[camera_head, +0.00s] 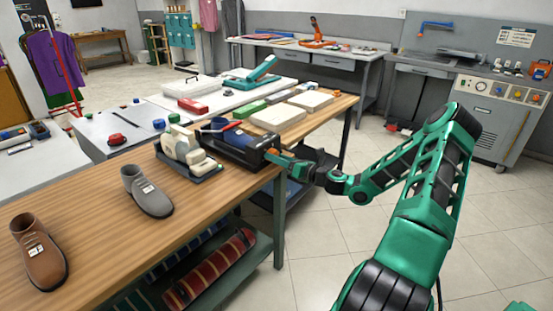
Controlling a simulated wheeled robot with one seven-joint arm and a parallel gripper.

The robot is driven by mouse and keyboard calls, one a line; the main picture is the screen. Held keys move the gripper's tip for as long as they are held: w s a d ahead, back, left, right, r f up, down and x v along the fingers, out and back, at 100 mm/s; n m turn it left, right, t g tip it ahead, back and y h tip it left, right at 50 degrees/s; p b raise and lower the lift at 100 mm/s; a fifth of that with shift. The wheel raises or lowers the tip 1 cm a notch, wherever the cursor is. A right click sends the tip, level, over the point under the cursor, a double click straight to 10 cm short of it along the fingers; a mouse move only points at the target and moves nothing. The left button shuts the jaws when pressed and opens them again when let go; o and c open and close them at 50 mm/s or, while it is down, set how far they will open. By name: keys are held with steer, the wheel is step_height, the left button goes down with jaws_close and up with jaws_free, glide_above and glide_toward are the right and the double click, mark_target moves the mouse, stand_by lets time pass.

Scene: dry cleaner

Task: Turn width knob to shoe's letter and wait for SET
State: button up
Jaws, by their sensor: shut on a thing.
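A dark shoe-stretching machine (240,148) stands near the right edge of the wooden table. A blue shoe (218,124) appears to sit on it, with a red part across it. My gripper (277,157) reaches in from the right and is shut at the machine's right end face, apparently on the width knob. The knob is hidden by the fingers, so its setting cannot be read. A small orange patch shows at the fingers. No SET sign is readable. A grey shoe (147,192) and a brown shoe (40,252) with white labels stand on the table; their letters are too small to read.
Cream shoe forms (184,149) sit in a dark tray left of the machine. Pale boxes (278,117) and a green box lie behind it. The wooden table (105,236) has bare room in front. Rolls lie on its lower shelf.

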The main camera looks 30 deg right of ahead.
steer(key=shift+w+d+m, duration=0.1)
steer(key=shift+d+m, duration=0.25)
steer(key=shift+m, duration=0.25)
steer(key=o, duration=1)
steer(key=shift+o, duration=0.2)
steer(key=shift+a, duration=0.15)
steer(key=v, duration=1)
steer(key=shift+s, duration=0.4)
